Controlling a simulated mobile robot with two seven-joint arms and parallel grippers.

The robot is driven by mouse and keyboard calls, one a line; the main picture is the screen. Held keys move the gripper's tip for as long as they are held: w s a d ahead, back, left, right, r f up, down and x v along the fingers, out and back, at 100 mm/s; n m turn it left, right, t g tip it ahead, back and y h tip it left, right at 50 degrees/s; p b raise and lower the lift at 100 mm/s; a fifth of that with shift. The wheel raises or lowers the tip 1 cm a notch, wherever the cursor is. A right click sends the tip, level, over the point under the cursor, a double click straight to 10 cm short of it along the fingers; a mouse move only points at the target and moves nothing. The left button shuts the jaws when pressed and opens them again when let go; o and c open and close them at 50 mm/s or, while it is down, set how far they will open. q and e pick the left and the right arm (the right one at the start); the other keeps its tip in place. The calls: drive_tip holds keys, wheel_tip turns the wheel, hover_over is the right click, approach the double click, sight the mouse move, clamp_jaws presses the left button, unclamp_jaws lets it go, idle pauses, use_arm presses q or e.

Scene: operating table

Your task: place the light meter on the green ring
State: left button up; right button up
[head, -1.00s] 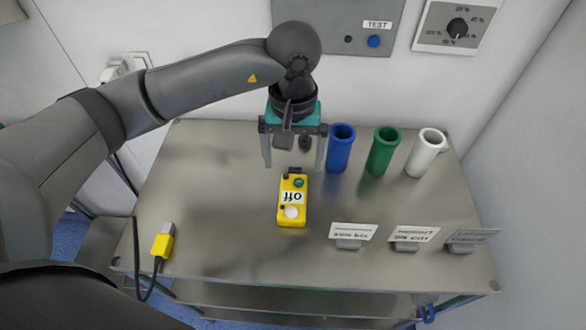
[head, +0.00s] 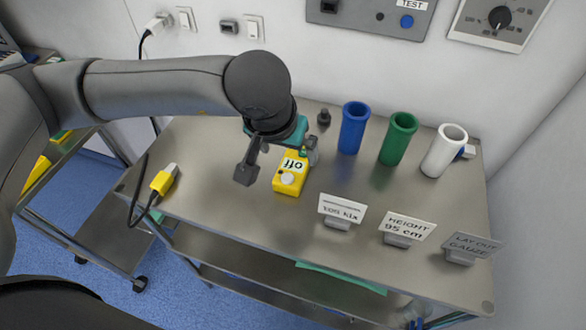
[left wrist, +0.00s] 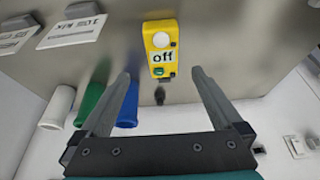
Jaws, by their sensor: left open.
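The light meter, which I take to be the yellow box marked "off" (head: 289,180) with a white dome, lies on the steel table. In the left wrist view the yellow box (left wrist: 160,45) shows ahead, between and beyond the fingertips. My left gripper (head: 279,163) is open above its back end, one finger to each side; contact is not visible. It also shows in the left wrist view (left wrist: 161,76). The only green round thing on the table is an upright green tube (head: 398,140) with a ring-like rim; I see no separate green ring. My right gripper is not in view.
A blue tube (head: 352,128) and a white tube (head: 443,152) flank the green one. Several label cards, such as the "HEIGHT 95 cm" card (head: 407,229), stand along the front right. A yellow plug (head: 164,180) with a black cable lies at the left edge.

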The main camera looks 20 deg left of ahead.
sight(294, 163)
use_arm(q)
drive_tip(key=x, duration=0.4)
drive_tip(key=shift+w+f, duration=0.15)
drive_tip(key=shift+f, duration=0.2)
drive_tip(key=shift+w+f+b, duration=0.3)
drive_tip(key=shift+w+f, duration=0.05)
drive_tip(key=shift+f, duration=0.3)
drive_tip(key=shift+w+a+x, duration=0.1)
drive_tip(key=shift+w+x, duration=0.1)
drive_tip(key=shift+x, duration=0.95)
drive_tip(key=shift+w+a+x, duration=0.1)
drive_tip(key=shift+w+x, duration=0.05)
drive_tip(key=shift+x, duration=0.95)
drive_tip(key=shift+r, duration=0.15)
drive_tip(key=shift+r, duration=0.1)
clamp_jaws()
wheel_tip(294, 163, up, 18)
drive_tip(key=s+a+p, duration=0.1)
drive_tip(key=s+a, duration=0.1)
drive_tip(key=shift+s+a+p, duration=0.25)
drive_tip(key=shift+s+p, duration=0.1)
